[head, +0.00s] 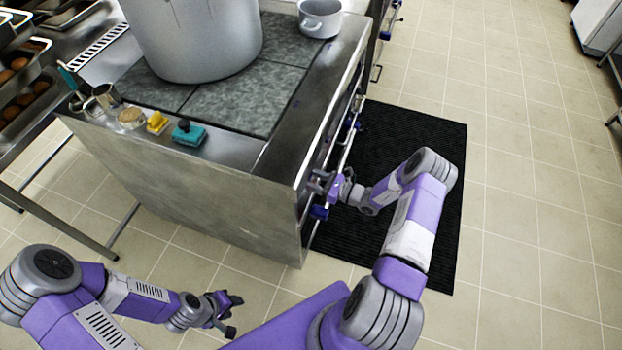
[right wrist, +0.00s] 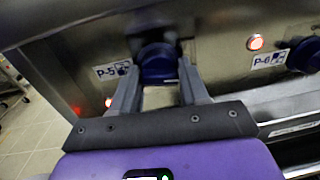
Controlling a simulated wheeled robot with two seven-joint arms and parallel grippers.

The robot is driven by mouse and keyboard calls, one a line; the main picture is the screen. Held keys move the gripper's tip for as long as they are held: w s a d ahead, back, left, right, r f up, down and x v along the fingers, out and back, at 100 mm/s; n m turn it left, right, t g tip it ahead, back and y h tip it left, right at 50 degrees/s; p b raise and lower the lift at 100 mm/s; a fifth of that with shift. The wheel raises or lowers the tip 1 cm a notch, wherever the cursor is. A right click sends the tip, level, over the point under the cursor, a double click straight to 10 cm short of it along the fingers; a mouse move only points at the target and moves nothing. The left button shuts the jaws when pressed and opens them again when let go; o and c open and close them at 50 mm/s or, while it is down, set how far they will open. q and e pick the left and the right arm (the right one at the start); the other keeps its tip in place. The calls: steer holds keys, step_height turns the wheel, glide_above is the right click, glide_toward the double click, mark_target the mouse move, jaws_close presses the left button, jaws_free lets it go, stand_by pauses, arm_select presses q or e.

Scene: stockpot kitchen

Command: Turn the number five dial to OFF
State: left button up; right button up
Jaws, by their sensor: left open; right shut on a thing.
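The blue number five dial (right wrist: 158,62) is on the stove's steel front panel, beside the P-5 label (right wrist: 113,70). My right gripper (right wrist: 157,82) faces the panel, with one finger on each side of this dial, shut on it. In the head view my right gripper (head: 322,187) is at the stove's front edge, and the dial in it cannot be made out clearly there. The dial's pointer and OFF mark cannot be read. My left gripper (head: 230,313) is open and empty, low over the floor left of the stove.
A second blue dial (right wrist: 304,55) sits right of the P-6 label (right wrist: 270,59). The stove (head: 190,190) carries a big stockpot (head: 200,40) and a small pot (head: 320,17). A black mat (head: 400,130) lies before it.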

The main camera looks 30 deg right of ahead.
steer(key=n+b, duration=0.1)
steer(key=n, duration=0.4)
steer(key=shift+f, duration=0.15)
steer(key=n+y, duration=0.1)
steer(key=n, duration=1.1)
steer(key=shift+d+b, duration=0.1)
steer(key=shift+b, duration=0.3)
steer(key=shift+n+g+y, duration=0.3)
steer(key=shift+n+y, duration=0.2)
steer(key=shift+n, duration=1.8)
steer(key=o, duration=1)
steer(key=shift+w, duration=0.1)
steer(key=shift+o, duration=0.2)
steer(key=shift+r, duration=0.2)
steer(key=shift+d, duration=0.15)
